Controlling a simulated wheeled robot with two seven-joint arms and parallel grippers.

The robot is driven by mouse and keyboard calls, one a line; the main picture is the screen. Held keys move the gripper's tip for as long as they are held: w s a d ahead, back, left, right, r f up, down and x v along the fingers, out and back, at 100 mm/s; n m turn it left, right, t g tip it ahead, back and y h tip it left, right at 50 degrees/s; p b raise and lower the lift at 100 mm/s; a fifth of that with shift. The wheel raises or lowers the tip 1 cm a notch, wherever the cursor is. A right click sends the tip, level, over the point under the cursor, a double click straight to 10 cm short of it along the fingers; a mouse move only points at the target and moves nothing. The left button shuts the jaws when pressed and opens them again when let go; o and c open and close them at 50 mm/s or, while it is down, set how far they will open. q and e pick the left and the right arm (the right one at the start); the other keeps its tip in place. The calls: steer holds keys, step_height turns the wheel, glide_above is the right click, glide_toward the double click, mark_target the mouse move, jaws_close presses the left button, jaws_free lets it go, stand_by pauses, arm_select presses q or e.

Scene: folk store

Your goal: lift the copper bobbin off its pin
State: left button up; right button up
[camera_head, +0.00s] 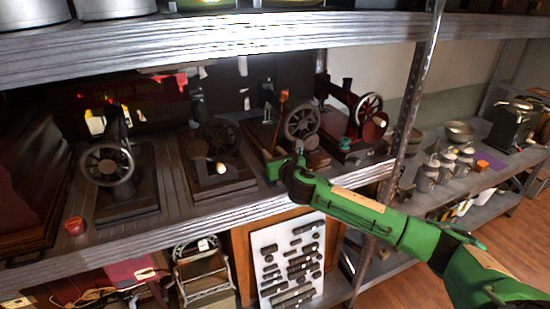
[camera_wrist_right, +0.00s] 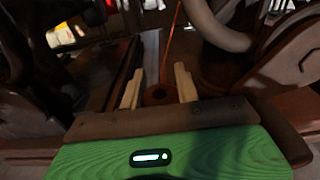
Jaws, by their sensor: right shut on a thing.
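The copper bobbin (camera_wrist_right: 158,95) shows in the right wrist view as a small brown-orange round piece with a dark centre. It sits between the two pale fingers of my right gripper (camera_wrist_right: 158,88), which is shut on it. Its pin cannot be made out. In the head view my right gripper (camera_head: 276,161) is low at the front of the third sewing machine (camera_head: 302,121) from the left. Its fingertips and the bobbin are too small or hidden there. A thin orange line rises just behind the bobbin in the wrist view. My left gripper is not in view.
Other old sewing machines stand along the shelf (camera_head: 240,205), one with a red body (camera_head: 345,97). A small red spool (camera_head: 74,226) stands at the left. A metal post (camera_head: 408,105) rises close behind my right arm, and an upper shelf (camera_head: 180,42) hangs above.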

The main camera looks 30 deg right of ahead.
mark_target(275, 155)
steer(key=shift+r, duration=0.15)
steer(key=shift+r+b, duration=0.3)
steer(key=shift+r, duration=0.2)
steer(key=shift+s+r+b, duration=0.2)
steer(key=shift+r+b, duration=0.15)
steer(key=shift+r, duration=0.15)
steer(key=shift+s+r+b, duration=0.2)
steer(key=shift+r+b, duration=0.1)
steer(key=shift+r, duration=0.2)
steer(key=s+a+b, duration=0.1)
steer(key=s+b, duration=0.4)
steer(key=s, duration=1.2)
steer(key=shift+r, duration=0.15)
steer(key=shift+r+p, duration=0.45)
steer(key=shift+r, duration=0.1)
